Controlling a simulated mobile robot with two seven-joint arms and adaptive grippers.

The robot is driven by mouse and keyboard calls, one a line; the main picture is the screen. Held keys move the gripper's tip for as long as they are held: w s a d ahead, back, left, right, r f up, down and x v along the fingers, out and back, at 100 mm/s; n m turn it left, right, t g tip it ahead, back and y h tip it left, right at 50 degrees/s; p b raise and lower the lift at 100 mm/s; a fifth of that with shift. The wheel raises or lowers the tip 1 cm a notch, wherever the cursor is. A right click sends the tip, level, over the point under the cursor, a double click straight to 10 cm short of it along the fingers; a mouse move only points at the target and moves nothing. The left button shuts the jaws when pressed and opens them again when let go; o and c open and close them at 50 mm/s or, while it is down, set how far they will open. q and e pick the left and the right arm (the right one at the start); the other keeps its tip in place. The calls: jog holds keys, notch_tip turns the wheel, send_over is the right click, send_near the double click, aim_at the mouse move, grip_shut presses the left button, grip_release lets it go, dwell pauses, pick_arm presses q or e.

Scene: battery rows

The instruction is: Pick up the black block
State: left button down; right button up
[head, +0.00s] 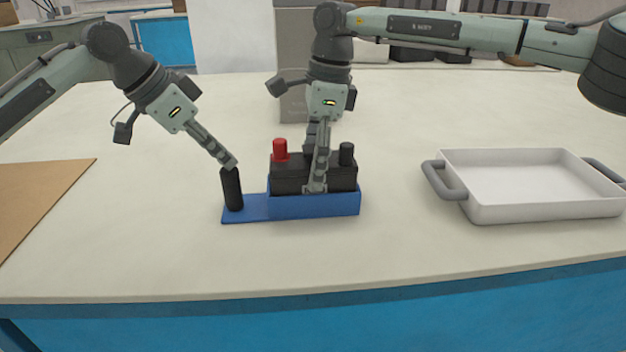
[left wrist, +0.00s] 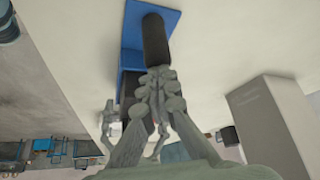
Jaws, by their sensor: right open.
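The black block (head: 288,181) sits in the deep part of a blue holder (head: 315,206). A red peg (head: 280,150) and a black peg (head: 346,154) stand up from its top. My right gripper (head: 314,172) comes down over the block's middle, open, with one finger in front of it; the far finger is mostly hidden. A black cylinder (head: 232,190) stands slightly tilted at the holder's flat left end. My left gripper (head: 231,164) is shut on its top. The left wrist view shows its fingers (left wrist: 157,74) at the end of the cylinder (left wrist: 155,38).
A white tray (head: 530,210) with grey handles stands on the right of the pale table (head: 200,265). A brown board (head: 35,195) lies at the left. A grey box (head: 292,108) stands behind the right gripper. The table front is clear.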

pick_arm(q)
jog(key=shift+s+f, duration=0.15)
jog(key=shift+f, duration=0.3)
pick_arm(e)
grip_shut()
jog(key=shift+r, duration=0.7)
notch_tip(320, 180, up, 9)
pick_arm(q)
jog(key=shift+w+r, duration=0.25)
jog(key=shift+r, duration=0.55)
pick_arm(e)
jog(key=shift+w+f, duration=0.15)
pick_arm(q)
jog(key=shift+r, duration=2.45)
jog(key=shift+r, duration=0.15)
